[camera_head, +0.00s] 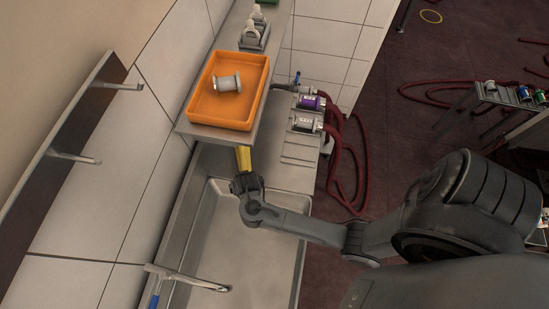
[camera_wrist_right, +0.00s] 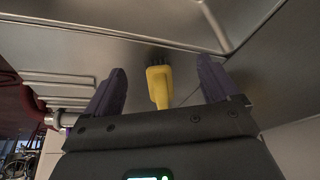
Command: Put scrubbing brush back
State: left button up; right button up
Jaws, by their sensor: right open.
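The scrubbing brush (camera_wrist_right: 159,88) has a yellow handle and dark bristles. In the right wrist view it lies between the two spread fingers of my right gripper (camera_wrist_right: 162,85), with a gap on each side. Its bristles are at the far end, near a metal surface. In the head view the yellow of the brush (camera_head: 243,158) shows just beyond my right gripper (camera_head: 245,178), by the edge of the shelf. The fingers are mostly hidden there by my wrist. My left gripper is in neither view.
An orange tray (camera_head: 187,112) holding a metal spool-like part (camera_head: 227,83) sits on the shelf above the brush. A steel sink (camera_head: 215,235) with a tap (camera_head: 188,278) lies below. Pump units (camera_head: 307,124) with red hoses stand right of the shelf.

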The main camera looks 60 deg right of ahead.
jog(key=s+a+r+n+y, duration=0.1)
jog(key=s+r+n+y, duration=0.1)
jog(key=s+r+n, duration=0.7)
jog(key=s+r, duration=0.6)
jog(key=shift+s+n, duration=0.35)
jog(key=shift+n, duration=0.05)
jog(key=shift+r, duration=0.15)
notch_tip(320, 180, up, 9)
jog(key=p, duration=0.9)
